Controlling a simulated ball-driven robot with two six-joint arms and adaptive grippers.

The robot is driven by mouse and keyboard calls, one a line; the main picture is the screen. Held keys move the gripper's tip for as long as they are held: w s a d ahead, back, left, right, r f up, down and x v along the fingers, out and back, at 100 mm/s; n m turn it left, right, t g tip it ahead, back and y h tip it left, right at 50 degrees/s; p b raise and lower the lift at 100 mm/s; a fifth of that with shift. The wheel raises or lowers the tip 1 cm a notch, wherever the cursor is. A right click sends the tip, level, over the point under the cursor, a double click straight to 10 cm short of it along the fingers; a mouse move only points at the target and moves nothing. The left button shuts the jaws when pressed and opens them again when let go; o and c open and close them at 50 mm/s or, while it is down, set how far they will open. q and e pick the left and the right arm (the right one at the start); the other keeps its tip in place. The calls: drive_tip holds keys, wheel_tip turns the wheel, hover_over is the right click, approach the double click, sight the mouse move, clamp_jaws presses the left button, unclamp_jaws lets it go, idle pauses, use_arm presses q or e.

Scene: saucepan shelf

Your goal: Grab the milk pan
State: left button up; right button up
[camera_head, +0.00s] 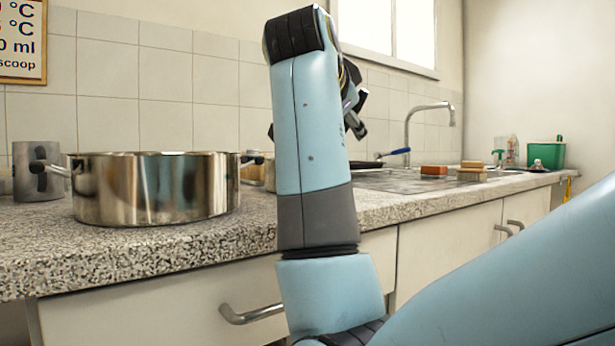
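A large shiny steel pan (155,188) with short side handles stands upright on the speckled counter at the left. I cannot tell for sure whether it is the milk pan. A dark pan edge (366,164) and a blue handle (400,151) show behind my arm by the sink; my arm hides much of that spot. My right arm comes in from the lower right and rises in front of the counter. Its gripper (355,115) is mostly hidden behind the blue forearm, to the right of the steel pan and apart from it. My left gripper is out of view.
A grey mug (38,170) stands left of the steel pan. The sink tap (408,125), sponge-like blocks (434,170) and a green box (546,154) are farther right. A tiled wall (160,110) bounds the back. Drawer handles (250,314) stick out below the counter.

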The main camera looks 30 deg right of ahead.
clamp_jaws()
idle(0.3)
idle(0.5)
